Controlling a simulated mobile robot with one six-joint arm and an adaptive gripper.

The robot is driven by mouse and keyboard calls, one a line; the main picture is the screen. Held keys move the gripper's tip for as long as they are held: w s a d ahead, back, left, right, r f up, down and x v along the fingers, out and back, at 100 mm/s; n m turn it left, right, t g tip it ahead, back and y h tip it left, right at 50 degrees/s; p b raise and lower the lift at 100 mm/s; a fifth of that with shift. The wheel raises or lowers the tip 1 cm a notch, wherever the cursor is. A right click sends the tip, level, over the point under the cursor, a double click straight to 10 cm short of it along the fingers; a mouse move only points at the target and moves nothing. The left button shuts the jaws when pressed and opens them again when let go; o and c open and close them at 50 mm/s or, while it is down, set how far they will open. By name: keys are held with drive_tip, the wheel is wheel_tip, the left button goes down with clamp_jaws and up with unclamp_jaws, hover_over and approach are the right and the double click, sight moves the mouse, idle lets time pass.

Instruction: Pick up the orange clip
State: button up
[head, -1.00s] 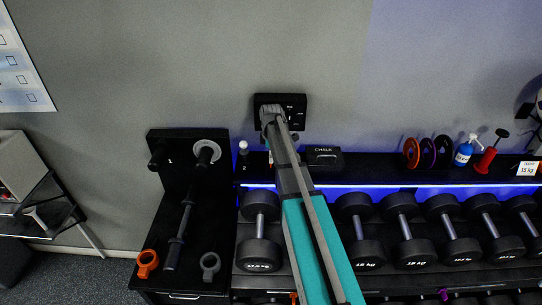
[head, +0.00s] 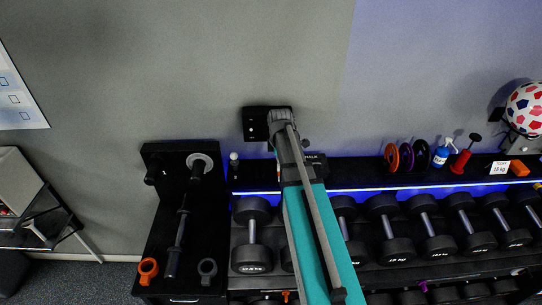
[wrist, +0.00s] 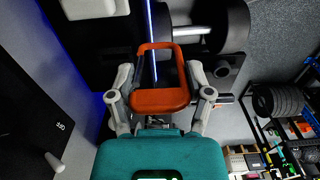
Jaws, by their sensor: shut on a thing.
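The orange clip, a rounded rectangular loop with one thicker side, shows in the wrist view (wrist: 160,101). My gripper (wrist: 161,78) is shut on it, with one grey finger at each side. The clip hangs clear of the surfaces around it. In the head view the end of my arm (head: 281,118) is up by the wall, and the clip is hidden there.
The dumbbell rack (head: 440,220) runs along the wall, with coloured discs (head: 406,158), a blue bottle (head: 441,157) and an orange block (head: 519,168) on its top shelf. A black wall box (head: 254,124) is behind my arm. Open wall is above.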

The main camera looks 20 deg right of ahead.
drive_tip(key=shift+s+d+r+p, duration=0.15)
drive_tip(key=shift+s+r, duration=0.1)
drive_tip(key=shift+s, duration=0.3)
drive_tip(key=shift+s+d+r+p, duration=0.15)
drive_tip(key=shift+s+r, duration=0.1)
drive_tip(key=shift+s, duration=0.3)
